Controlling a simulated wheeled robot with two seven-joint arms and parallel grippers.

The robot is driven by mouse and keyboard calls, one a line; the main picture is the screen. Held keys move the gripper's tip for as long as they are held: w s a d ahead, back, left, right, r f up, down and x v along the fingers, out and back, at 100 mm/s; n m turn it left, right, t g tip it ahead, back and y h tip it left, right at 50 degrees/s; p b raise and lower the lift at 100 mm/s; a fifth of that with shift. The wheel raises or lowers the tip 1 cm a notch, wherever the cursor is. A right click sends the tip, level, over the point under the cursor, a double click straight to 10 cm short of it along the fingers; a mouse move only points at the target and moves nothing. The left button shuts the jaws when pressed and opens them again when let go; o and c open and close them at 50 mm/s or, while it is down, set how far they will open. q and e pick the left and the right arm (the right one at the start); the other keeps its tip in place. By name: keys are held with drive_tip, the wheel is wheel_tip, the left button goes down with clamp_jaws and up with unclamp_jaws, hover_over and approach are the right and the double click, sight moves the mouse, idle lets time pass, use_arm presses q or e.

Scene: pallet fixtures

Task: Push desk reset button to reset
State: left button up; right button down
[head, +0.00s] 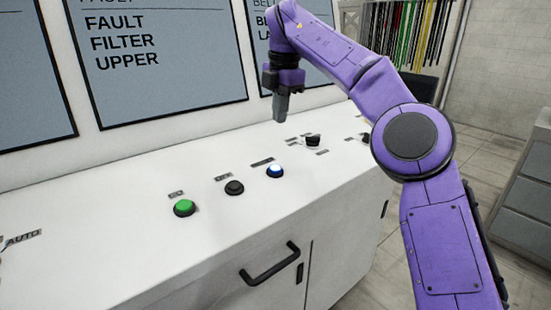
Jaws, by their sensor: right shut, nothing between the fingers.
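The white desk (120,215) carries a row of round push buttons. A green button (184,208) is at the left, a black button (234,188) is in the middle, and a lit blue-white button (275,171) is at the right. Small labels lie behind them, too small to read, so I cannot tell which is the reset button. My right gripper (281,116) is shut and empty, pointing down behind the blue-white button in the picture, apparently above the desk. My left gripper is not in view.
A black knob (313,140) stands right of the buttons. Screens (165,55) line the wall behind the desk. A black handle (270,264) is on the desk front. Coloured cables (415,35) hang at the back right, and a grey cabinet (525,190) stands at the right.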

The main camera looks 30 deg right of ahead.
drive_tip(key=b, duration=0.2)
approach(274, 168)
drive_tip(key=f, duration=0.4)
drive_tip(key=w+f, duration=0.1)
drive_tip(key=f, duration=0.2)
drive_tip(key=shift+d+b, duration=0.2)
drive_tip(key=shift+b, duration=0.2)
drive_tip(key=shift+s+r, duration=0.1)
